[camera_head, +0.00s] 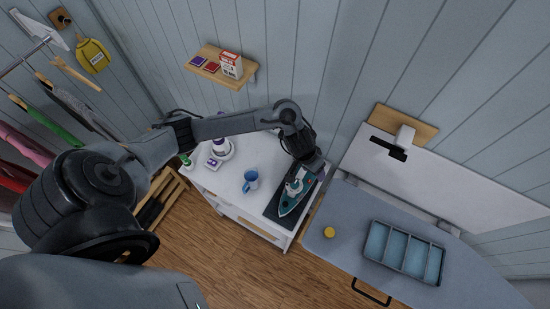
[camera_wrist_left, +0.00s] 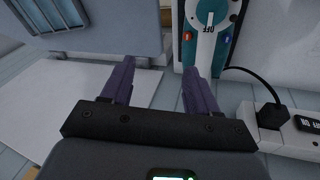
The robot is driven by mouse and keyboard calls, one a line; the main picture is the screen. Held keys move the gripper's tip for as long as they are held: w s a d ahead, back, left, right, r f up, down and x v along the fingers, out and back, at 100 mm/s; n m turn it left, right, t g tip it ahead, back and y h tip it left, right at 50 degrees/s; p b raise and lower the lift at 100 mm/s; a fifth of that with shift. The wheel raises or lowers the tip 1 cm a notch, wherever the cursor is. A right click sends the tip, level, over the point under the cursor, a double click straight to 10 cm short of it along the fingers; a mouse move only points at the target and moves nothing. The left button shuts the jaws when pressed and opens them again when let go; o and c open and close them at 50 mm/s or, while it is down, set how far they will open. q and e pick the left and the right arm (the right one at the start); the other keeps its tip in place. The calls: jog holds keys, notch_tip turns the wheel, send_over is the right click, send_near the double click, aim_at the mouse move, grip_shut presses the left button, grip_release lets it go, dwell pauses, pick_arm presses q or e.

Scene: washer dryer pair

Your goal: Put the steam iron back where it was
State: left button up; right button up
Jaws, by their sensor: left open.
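The teal and white steam iron (camera_head: 286,205) lies on a dark rest (camera_head: 271,211) at the right end of the white cabinet top in the head view. My left gripper (camera_head: 299,180) is over the iron's rear end, partly hiding it. In the left wrist view the left gripper (camera_wrist_left: 160,66) has its fingers apart with nothing between them. A teal and white part with an OFF dial (camera_wrist_left: 207,17), apparently the iron, stands just ahead of the right-hand finger. Whether they touch is not clear. My right gripper is out of view.
A blue mug (camera_head: 251,179) stands left of the iron. The grey board (camera_head: 375,215) at right holds a divided tray (camera_head: 404,253) and a yellow item (camera_head: 330,232). In the left wrist view a power strip (camera_wrist_left: 290,130) with a plugged cord lies at right.

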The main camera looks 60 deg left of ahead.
pick_arm(q)
jog(key=s+d+r+m+t, duration=0.3)
jog(key=s+d+m+t, duration=0.15)
jog(key=d, duration=0.65)
jog(key=s+a+r+g+y, duration=0.1)
jog(key=s+a+r+g, duration=0.1)
jog(key=s+a, duration=0.2)
jog(key=s+a+r+g+y, duration=0.1)
jog(key=s+a, duration=0.3)
jog(key=s, duration=0.7)
jog(key=shift+r+g, duration=0.35)
jog(key=shift+r, duration=0.2)
jog(key=shift+w, duration=0.1)
